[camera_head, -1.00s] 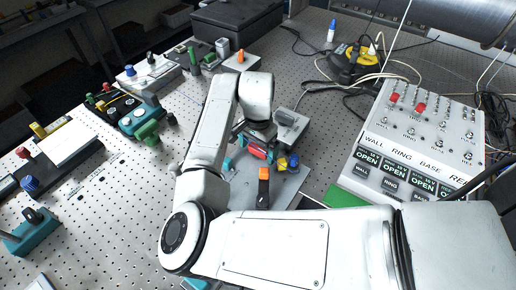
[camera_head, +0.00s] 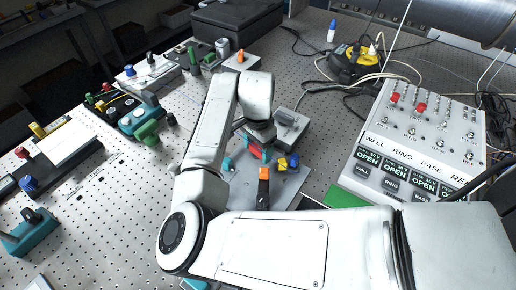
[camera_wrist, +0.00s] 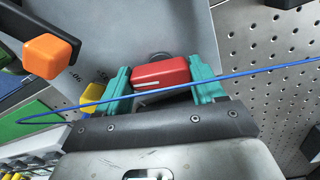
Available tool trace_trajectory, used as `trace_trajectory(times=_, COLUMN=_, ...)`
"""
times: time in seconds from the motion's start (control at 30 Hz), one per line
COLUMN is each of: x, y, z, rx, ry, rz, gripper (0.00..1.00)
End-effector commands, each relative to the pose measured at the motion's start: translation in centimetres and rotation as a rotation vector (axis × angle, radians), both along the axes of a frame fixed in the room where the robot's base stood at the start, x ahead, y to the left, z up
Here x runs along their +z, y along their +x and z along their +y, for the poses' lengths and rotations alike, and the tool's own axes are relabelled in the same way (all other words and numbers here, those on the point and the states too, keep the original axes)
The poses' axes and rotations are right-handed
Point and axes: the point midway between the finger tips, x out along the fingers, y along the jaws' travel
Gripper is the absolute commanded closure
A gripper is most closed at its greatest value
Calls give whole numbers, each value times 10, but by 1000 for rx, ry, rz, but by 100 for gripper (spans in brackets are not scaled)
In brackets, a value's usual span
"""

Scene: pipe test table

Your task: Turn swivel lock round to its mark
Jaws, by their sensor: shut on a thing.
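The swivel lock shows as a red block with a white line (camera_wrist: 160,72) in the wrist view. It lies between the two teal fingers of my gripper (camera_wrist: 162,84), which are shut on its ends. Its base is mostly hidden; a dark rounded part shows just behind it. In the head view the red block (camera_head: 254,150) is small and partly covered by my wrist and fingers. I cannot make out its mark. A grey plate (camera_head: 284,190) lies under it.
A black lever with an orange end (camera_head: 263,175) stands close by; its orange end (camera_wrist: 50,55) shows in the wrist view. Yellow and blue knobs (camera_head: 288,162) are just right. A thin blue line crosses in front of the fingers. A switch panel (camera_head: 415,135) stands at right.

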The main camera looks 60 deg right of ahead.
Motion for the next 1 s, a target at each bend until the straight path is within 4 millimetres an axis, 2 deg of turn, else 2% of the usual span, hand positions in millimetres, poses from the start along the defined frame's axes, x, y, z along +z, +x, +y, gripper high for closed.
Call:
trace_trajectory(times=0.17, x=-1, y=1, z=0, rx=-121, ry=1, rz=-2, gripper=68)
trace_trajectory(times=0.47, x=0, y=1, z=0, rx=-138, ry=0, rz=-2, gripper=68)
trace_trajectory(times=0.8, x=0, y=1, z=1, rx=-420, ry=0, rz=-3, gripper=68)
trace_trajectory(times=1.0, x=0, y=1, z=1, rx=-427, ry=-1, rz=-2, gripper=68)
